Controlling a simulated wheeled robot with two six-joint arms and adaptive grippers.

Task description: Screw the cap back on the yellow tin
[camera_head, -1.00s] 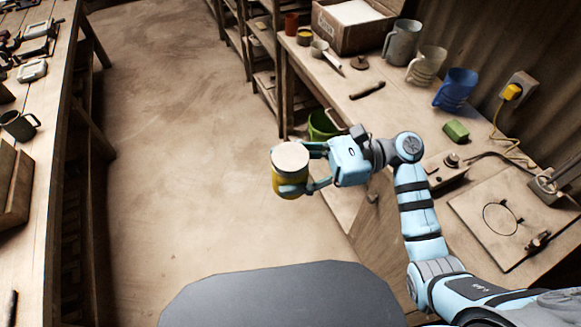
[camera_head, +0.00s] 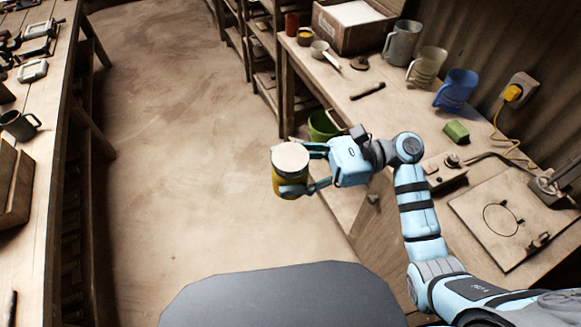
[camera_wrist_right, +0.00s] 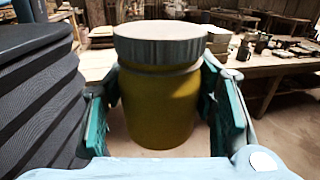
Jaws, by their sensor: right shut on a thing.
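The yellow tin (camera_head: 289,181) is held upright over the floor by my right gripper (camera_head: 294,168), which is shut on its sides. The cap (camera_head: 290,157), pale and grey-rimmed, sits on top of the tin. In the right wrist view the tin's yellow body (camera_wrist_right: 158,105) stands between the two teal finger pads, and the ribbed cap (camera_wrist_right: 160,45) covers its mouth and looks level. I cannot tell how tight the cap is. My left gripper is not in view.
The left bench (camera_head: 55,150) holds tools and a mug. The floor between is clear.

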